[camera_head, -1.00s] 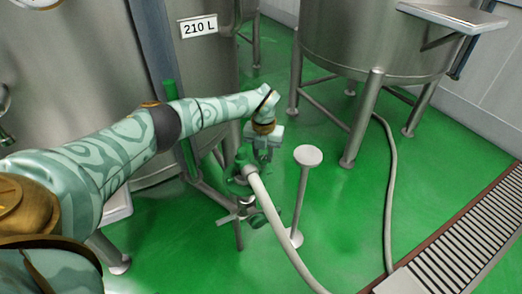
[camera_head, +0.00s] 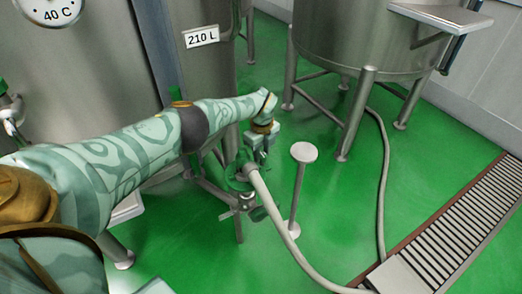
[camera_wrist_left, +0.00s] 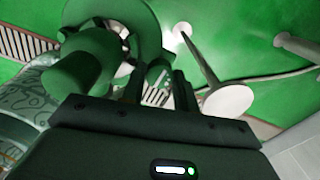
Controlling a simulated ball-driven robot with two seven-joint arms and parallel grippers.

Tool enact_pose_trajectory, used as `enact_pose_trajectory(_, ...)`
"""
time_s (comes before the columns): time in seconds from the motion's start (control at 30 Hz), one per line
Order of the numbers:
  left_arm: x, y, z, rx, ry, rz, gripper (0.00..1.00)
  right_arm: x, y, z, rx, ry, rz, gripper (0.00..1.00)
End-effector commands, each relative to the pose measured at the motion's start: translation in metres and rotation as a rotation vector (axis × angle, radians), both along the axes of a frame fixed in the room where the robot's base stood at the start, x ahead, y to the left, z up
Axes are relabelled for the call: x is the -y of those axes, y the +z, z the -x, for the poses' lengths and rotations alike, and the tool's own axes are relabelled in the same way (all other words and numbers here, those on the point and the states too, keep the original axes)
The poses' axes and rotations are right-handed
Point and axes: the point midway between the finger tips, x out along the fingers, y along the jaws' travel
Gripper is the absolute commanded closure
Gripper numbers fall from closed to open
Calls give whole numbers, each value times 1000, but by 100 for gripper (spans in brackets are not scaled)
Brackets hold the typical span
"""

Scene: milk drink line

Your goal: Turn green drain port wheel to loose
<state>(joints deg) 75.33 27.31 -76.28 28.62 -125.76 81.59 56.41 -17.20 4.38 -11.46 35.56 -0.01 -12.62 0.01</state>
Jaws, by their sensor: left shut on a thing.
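The green drain port wheel (camera_head: 238,176) is at the foot of the tall tank, beside the pale hose end in the head view. My left gripper (camera_head: 262,153) is at the wheel's upper right side. In the left wrist view, a round green part (camera_wrist_left: 148,28), which looks like the wheel, fills the upper left. My left gripper (camera_wrist_left: 160,88) has its two dark fingers close together with a small green piece of the wheel between them. The exact grip is dark and partly hidden. My right gripper is not in view.
The pale hose (camera_head: 290,245) runs from the port toward the floor drain grate (camera_head: 455,225). A post with a round white top (camera_head: 304,152) stands close to the right of my left gripper. A second tank (camera_head: 350,40) stands behind. Green floor (camera_head: 335,210) is open between post and grate.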

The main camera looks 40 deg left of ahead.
Motion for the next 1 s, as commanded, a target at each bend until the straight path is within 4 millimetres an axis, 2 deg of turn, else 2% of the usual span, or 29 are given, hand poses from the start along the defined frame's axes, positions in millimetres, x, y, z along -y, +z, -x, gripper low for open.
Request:
enact_pose_trajectory(0.5, 0, 1, 0, 3, 431, -1, 93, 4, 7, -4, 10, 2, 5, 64)
enact_pose_trajectory(1.0, 0, 1, 0, 2, 595, 0, 93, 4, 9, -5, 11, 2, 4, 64)
